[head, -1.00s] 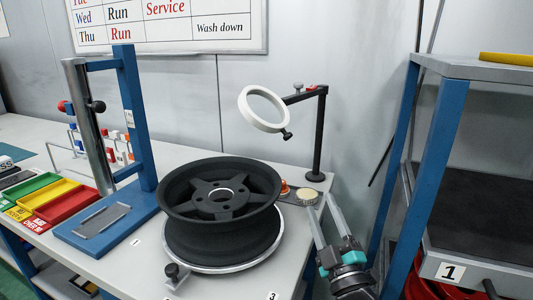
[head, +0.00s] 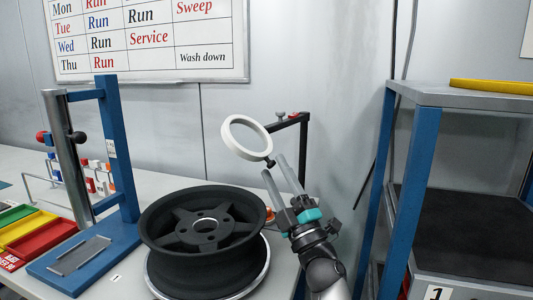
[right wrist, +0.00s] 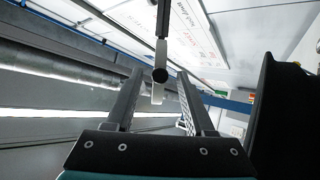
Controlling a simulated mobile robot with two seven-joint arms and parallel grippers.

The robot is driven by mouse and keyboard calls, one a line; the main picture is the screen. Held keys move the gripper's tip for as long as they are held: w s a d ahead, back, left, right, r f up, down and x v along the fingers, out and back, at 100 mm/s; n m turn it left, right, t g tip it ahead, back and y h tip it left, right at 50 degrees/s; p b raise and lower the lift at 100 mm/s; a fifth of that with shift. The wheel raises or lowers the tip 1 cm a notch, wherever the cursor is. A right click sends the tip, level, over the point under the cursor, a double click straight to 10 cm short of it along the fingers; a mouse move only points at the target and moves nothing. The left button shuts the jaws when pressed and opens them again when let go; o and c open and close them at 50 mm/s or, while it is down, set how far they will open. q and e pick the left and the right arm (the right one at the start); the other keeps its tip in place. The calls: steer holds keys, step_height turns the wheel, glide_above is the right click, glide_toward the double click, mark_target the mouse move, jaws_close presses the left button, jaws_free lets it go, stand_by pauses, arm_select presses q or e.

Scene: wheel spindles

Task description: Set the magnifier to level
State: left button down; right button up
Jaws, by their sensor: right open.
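The magnifier is a white ring (head: 243,153) on a black stand arm (head: 287,124). The ring is tilted, its face slanting in the head view, with a small dark knob (head: 270,162) at its lower right edge. My right gripper (head: 275,165) is open, pointing up just below the ring at this knob. In the right wrist view the round dark knob (right wrist: 160,75) shows between the two spread fingers, with the white ring (right wrist: 160,52) nearly edge-on behind it. I cannot tell whether a finger touches the knob. My left gripper is not in view.
A black wheel (head: 160,215) sits on a turntable left of my right arm. A blue stand (head: 121,150) and coloured trays (head: 40,234) are farther left. A blue-legged shelf (head: 408,190) stands close on the right. A whiteboard (head: 215,60) hangs behind.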

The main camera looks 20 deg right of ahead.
mark_target(270, 161)
steer(key=shift+x, duration=2.75)
jaws_close()
